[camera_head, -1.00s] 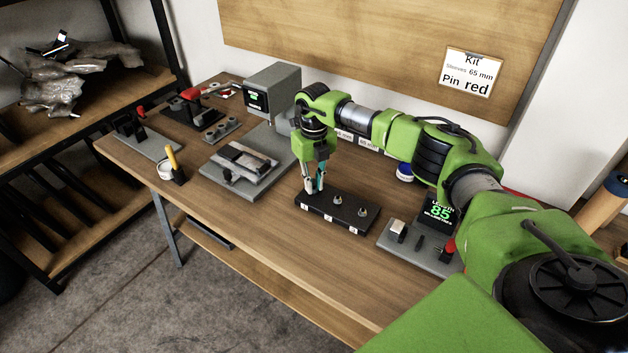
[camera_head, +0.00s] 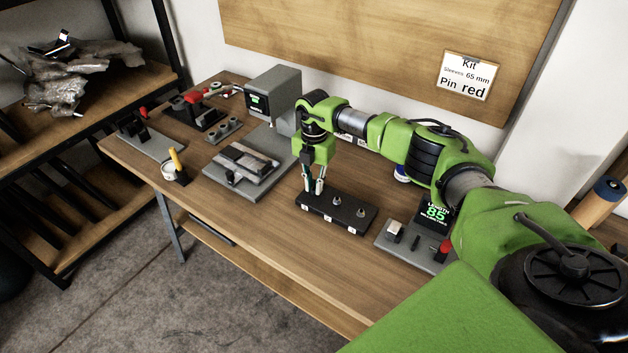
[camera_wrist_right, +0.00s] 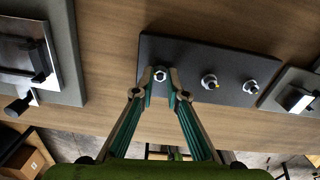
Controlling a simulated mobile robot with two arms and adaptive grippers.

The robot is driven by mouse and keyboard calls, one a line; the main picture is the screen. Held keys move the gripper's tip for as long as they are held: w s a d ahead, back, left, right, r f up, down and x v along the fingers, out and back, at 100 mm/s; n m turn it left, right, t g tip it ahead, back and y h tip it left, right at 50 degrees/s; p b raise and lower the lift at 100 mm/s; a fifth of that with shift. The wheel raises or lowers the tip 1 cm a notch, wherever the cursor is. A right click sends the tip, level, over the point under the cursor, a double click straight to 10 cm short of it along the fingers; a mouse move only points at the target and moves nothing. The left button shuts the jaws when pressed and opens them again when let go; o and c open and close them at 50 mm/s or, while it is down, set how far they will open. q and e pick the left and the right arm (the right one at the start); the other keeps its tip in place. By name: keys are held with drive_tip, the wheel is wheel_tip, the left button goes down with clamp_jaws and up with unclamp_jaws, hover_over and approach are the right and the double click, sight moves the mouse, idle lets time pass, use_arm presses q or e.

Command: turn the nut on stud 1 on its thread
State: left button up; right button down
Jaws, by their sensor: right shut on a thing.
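A black block (camera_head: 330,216) with a row of studs lies on the wooden bench. The nut on stud 1 (camera_wrist_right: 160,75) is at the left end of the block in the right wrist view, between my fingertips. My right gripper (camera_head: 314,193) points straight down at that end and is shut on the nut; in the right wrist view its fingertips (camera_wrist_right: 160,77) sit on both sides of it. In the head view the fingers hide this nut. Two other studs with nuts, the middle one (camera_wrist_right: 210,81) and the far one (camera_wrist_right: 250,86), stand free. My left gripper is not in view.
A grey fixture (camera_head: 240,172) stands left of the block. A grey base (camera_head: 408,246) with a display reading 85 (camera_head: 436,213) stands right of it. The bench front before the block is clear.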

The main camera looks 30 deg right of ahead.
drive_tip(key=m+p, duration=0.2)
drive_tip(key=m, duration=0.1)
drive_tip(key=shift+r+m, duration=0.25)
drive_tip(key=shift+m, duration=0.05)
drive_tip(key=m+p, duration=0.2)
drive_tip(key=m, duration=0.1)
drive_tip(key=shift+m, duration=0.3)
drive_tip(key=m+p, duration=0.2)
drive_tip(key=m, duration=0.1)
drive_tip(key=shift+m, duration=0.4)
drive_tip(key=m+p, duration=0.3)
drive_tip(key=m, duration=0.1)
drive_tip(key=shift+p, duration=0.3)
drive_tip(key=m+p, duration=0.1)
drive_tip(key=m, duration=0.2)
drive_tip(key=shift+p, duration=0.3)
drive_tip(key=m+p, duration=0.1)
drive_tip(key=m, duration=0.1)
drive_tip(key=shift+w+m, duration=0.1)
drive_tip(key=shift+m, duration=0.3)
drive_tip(key=shift+f+m, duration=0.1)
drive_tip(key=shift+m, duration=1.9)
